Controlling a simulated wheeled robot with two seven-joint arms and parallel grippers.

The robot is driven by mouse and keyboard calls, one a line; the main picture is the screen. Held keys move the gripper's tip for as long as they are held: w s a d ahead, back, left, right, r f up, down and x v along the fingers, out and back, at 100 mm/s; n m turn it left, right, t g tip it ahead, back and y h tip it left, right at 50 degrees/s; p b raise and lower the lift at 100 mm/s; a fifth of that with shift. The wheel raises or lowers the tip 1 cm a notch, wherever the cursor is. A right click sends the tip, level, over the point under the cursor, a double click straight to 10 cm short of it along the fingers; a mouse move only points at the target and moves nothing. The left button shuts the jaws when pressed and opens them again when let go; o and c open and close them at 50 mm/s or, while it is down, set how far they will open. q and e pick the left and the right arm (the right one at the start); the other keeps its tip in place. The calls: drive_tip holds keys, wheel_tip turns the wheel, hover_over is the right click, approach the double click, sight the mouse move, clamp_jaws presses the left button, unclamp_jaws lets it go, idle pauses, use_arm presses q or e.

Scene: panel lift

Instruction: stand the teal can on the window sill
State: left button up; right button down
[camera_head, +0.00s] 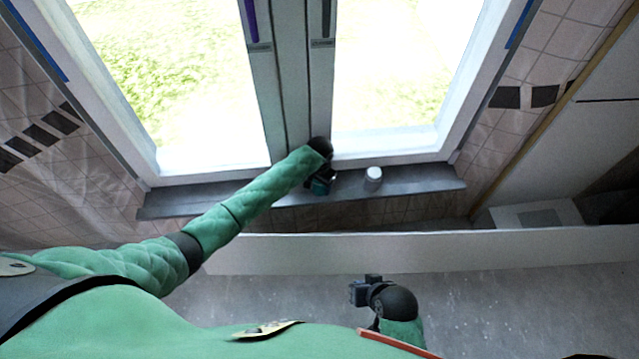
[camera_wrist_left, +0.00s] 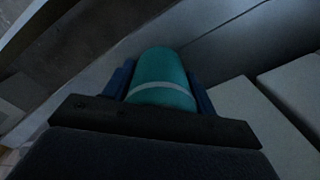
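The teal can (camera_wrist_left: 161,72) with a pale band sits between the two blue fingers of my left gripper (camera_wrist_left: 160,90) in the left wrist view. The fingers lie along both its sides and appear closed on it. In the head view the can (camera_head: 320,187) shows as a small teal patch below my left gripper (camera_head: 322,178), at the window sill (camera_head: 420,178). I cannot tell whether its base touches the sill. My right gripper (camera_head: 364,289) is low at the centre right, away from the sill; its finger opening is too small to tell.
A white cylindrical object (camera_head: 373,174) stands on the sill just right of my left gripper. The window frame (camera_head: 290,80) rises close behind. A long white ledge (camera_head: 430,247) runs in front of the sill. The sill's right part is clear.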

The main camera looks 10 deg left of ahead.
use_arm(q)
drive_tip(key=o, duration=0.3)
drive_tip(key=shift+r, duration=0.1)
